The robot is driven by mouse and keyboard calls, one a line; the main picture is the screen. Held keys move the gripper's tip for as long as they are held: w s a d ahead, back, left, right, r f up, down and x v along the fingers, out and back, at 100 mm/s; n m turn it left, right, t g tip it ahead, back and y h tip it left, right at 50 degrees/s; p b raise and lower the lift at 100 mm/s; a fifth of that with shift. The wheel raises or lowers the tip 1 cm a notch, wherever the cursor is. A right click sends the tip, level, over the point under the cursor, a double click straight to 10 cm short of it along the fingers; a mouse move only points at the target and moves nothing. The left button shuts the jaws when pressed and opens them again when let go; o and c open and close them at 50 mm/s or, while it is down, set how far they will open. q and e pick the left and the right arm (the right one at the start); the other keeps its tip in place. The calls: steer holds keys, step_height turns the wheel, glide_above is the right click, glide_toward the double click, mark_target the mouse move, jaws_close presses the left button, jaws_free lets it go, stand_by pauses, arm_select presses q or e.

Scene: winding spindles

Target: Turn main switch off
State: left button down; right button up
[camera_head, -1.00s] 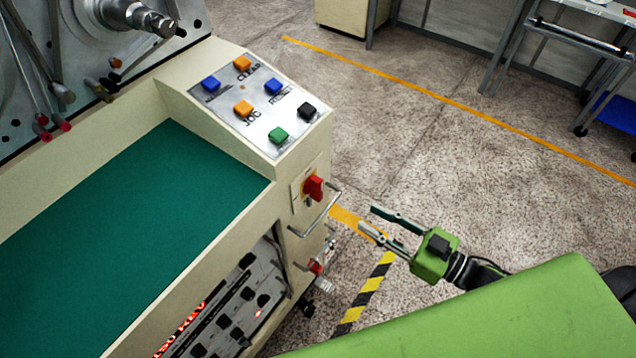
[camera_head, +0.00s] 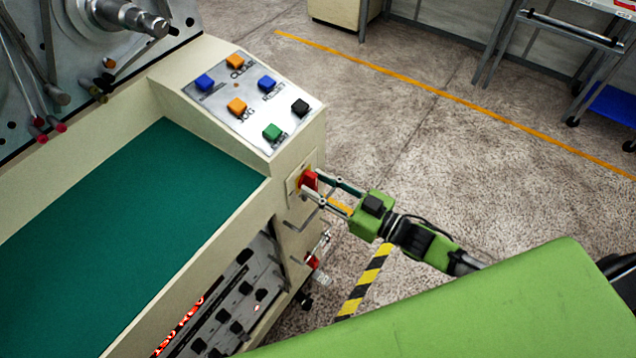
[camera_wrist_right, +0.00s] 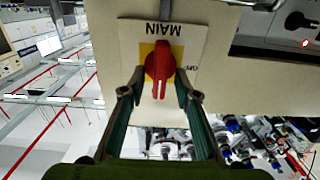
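The main switch (camera_head: 309,180) is a red rotary knob on a yellow and white plate, on the end face of the beige machine. It also shows in the right wrist view (camera_wrist_right: 159,66), upside down, under the label MAIN; OFF is written at the plate's right edge there. My right gripper (camera_head: 324,189) is at the switch with its fingers open, one on each side of the knob. In the wrist view the fingertips (camera_wrist_right: 154,84) flank the knob's lower part with gaps, so it is not gripped. My left gripper is not in view.
A metal handle (camera_head: 318,212) sticks out just below the switch, close to my right gripper. The button panel (camera_head: 250,103) with coloured buttons is above. A green surface (camera_head: 130,220) lies left. The floor to the right is free.

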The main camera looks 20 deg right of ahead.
steer(key=shift+w+a, duration=0.1)
steer(key=shift+w, duration=0.1)
jaws_close()
